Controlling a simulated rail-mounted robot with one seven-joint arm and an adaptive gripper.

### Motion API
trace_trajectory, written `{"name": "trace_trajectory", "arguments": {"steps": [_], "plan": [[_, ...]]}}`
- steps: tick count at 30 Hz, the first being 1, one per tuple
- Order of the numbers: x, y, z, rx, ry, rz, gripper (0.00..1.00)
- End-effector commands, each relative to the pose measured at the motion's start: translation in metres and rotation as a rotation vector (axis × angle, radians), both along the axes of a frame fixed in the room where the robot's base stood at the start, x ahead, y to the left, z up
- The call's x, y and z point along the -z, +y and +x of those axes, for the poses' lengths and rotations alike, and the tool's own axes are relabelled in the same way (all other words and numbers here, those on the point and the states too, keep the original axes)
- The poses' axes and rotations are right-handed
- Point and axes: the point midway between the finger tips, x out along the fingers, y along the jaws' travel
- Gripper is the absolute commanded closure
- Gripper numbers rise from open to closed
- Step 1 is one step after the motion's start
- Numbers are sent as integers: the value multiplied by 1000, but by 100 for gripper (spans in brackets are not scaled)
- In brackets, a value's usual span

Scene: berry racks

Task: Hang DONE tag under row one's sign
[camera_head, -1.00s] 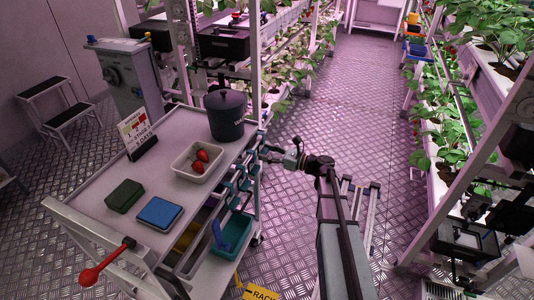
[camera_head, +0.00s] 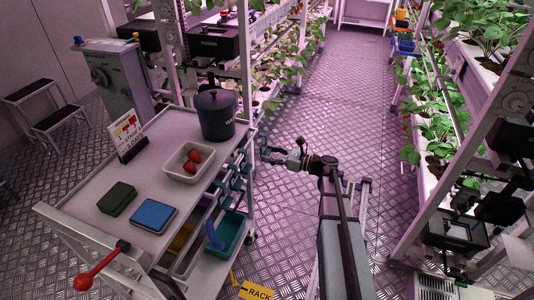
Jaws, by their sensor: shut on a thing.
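My gripper (camera_head: 267,151) is at the end of my arm, just right of the cart's upper right edge, near the dark lidded pot. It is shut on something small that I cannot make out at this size. I cannot pick out a DONE tag or row one's sign for sure. A yellow sign reading RACK (camera_head: 257,291) shows at the bottom edge, partly cut off.
The grey cart (camera_head: 90,222) carries a pot (camera_head: 216,118), a white tray (camera_head: 176,176) with red berries, a printed card (camera_head: 127,136), a green box (camera_head: 117,199) and a blue box (camera_head: 153,215). Plant racks line both sides. The aisle floor (camera_head: 335,110) is clear.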

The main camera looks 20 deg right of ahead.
Motion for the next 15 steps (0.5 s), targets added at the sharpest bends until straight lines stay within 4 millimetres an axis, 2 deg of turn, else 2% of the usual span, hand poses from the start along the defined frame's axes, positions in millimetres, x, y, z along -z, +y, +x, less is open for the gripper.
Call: {"name": "trace_trajectory", "arguments": {"steps": [15], "plan": [[0, -18, -13, 0, 1, 1, 77]]}}
